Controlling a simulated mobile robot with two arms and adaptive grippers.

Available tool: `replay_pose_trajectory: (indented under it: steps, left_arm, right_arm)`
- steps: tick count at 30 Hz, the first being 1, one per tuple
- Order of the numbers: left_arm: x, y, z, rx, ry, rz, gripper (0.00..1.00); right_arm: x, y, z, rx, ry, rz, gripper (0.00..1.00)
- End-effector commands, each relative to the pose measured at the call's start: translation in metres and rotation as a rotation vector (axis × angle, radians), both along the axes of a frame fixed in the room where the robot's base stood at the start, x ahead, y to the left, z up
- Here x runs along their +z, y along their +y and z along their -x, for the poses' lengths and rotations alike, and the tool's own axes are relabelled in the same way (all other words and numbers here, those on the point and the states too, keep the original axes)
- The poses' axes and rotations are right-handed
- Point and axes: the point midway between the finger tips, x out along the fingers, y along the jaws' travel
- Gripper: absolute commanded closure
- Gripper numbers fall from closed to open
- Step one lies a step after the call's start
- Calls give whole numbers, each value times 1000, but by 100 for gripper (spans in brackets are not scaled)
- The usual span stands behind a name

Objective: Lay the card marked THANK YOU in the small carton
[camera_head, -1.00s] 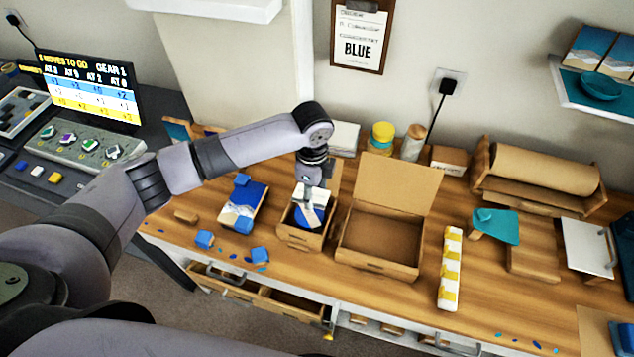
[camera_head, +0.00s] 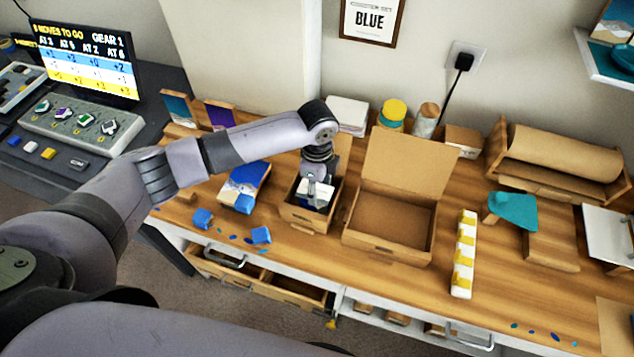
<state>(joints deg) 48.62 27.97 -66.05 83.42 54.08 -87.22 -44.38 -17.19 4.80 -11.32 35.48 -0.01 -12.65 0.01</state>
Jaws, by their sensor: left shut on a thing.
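The small carton (camera_head: 307,221) stands open on the wooden bench, left of a larger open carton. My left gripper (camera_head: 318,198) reaches down into it from above and is shut on a white card (camera_head: 313,191). The card sits at or just inside the carton's mouth; I cannot read any marking on it. Something dark blue shows inside the carton beneath it. My gripper and the carton walls hide part of the card. My right gripper is not in view.
The larger empty carton (camera_head: 388,244) stands close on the right, lid raised. A blue-and-white painted block (camera_head: 247,181) and small blue pieces (camera_head: 262,235) lie on the left. A yellow-and-white strip (camera_head: 464,255) lies further right.

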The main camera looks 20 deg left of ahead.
Motion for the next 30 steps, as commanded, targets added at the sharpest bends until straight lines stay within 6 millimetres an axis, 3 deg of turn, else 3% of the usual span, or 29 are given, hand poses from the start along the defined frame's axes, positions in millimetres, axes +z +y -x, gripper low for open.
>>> replay_pose_trajectory:
  steps: [6, 7, 17, 30]
  left_arm:
    - [0, 0, 0, 0, 0, 0, 64]
    - [0, 0, 0, 0, 0, 0, 55]
    - [0, 0, 0, 0, 0, 0, 33]
    - [8, 0, 0, 0, 0, 0, 32]
  right_arm:
    - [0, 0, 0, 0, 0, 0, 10]
    - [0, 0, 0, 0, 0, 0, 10]
    - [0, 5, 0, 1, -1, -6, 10]
    - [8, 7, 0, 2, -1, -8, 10]
